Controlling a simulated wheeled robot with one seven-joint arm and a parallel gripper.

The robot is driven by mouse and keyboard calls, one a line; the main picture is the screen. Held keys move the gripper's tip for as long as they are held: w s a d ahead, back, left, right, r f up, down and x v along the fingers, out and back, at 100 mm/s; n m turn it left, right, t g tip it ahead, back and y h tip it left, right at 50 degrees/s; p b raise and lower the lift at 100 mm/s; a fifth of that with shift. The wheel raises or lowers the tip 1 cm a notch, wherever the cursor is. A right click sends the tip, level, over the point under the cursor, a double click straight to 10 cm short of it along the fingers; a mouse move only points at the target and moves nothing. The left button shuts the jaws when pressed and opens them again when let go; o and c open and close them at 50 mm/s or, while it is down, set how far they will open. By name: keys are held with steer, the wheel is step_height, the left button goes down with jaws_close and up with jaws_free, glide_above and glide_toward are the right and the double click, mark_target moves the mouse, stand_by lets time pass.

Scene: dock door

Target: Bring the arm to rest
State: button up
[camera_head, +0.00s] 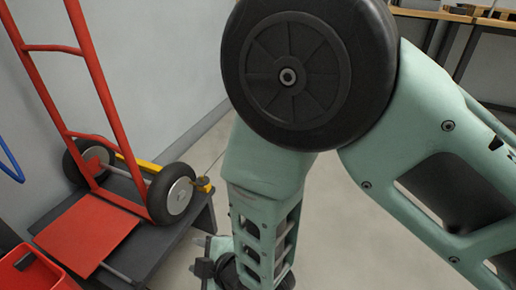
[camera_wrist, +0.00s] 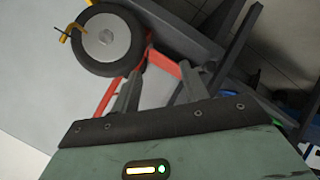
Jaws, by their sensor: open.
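My gripper (camera_wrist: 158,88) shows in the wrist view with its two grey fingers apart and nothing between them. Behind the fingers are red bars of a hand truck. In the head view my green arm fills the middle and right, bending down from a large black joint. My gripper (camera_head: 198,256) is low in the middle there, just right of a dark platform, partly cut off by the bottom edge. I cannot tell from these views how far it is from the platform.
The red hand truck (camera_head: 95,85) stands on the dark platform (camera_head: 150,248) at left, against a grey wall. A yellow bar (camera_head: 143,164) lies behind its wheels. A red bin (camera_head: 35,270) is at lower left. Wooden tables (camera_head: 435,13) stand at back right. Bare floor lies between.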

steer(key=d+r+m+g+h+p, duration=0.1)
steer(key=d+r+m+g+h, duration=0.45)
steer(key=d+r, duration=0.7)
steer(key=s+d+r+m+g+h+p, duration=0.1)
steer(key=s+d+r+m+h, duration=0.1)
steer(key=s+d+r+m, duration=0.35)
steer(key=s+d+r+m+g+h+p, duration=0.1)
steer(key=s+d+r+m+p, duration=0.1)
steer(key=s+d+r, duration=0.5)
step_height(320, 180, up, 35)
steer(key=w+d+p, duration=0.2)
steer(key=p, duration=3.4)
steer(key=shift+w+r, duration=0.15)
steer(key=shift+w, duration=0.25)
